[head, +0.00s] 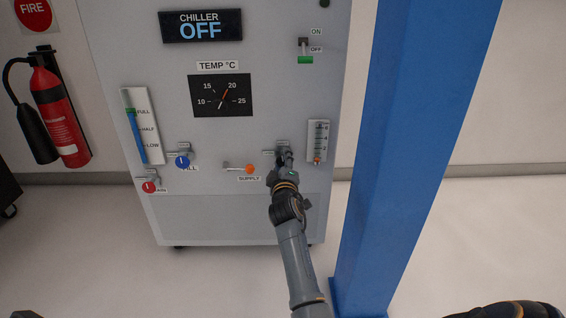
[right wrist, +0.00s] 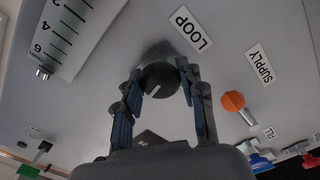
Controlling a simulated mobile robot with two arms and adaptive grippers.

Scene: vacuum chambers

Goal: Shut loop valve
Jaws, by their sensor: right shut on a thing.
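The loop valve's dark round knob (right wrist: 160,76), with a pale mark on its face, shows in the right wrist view beside the LOOP label (right wrist: 190,28). My right gripper (right wrist: 162,80) has its two fingers closed around this knob. In the head view my right gripper (head: 284,158) is at the lower right of the chiller's front panel (head: 210,135), and it mostly hides the loop valve there. My left gripper is not in view.
The supply valve (head: 249,169), with an orange knob, is just left of my right gripper. A flow scale (head: 318,130) is to its right. The blue fill knob (head: 182,161) and red drain knob (head: 149,187) are further left. A blue post (head: 410,120) stands close on the right.

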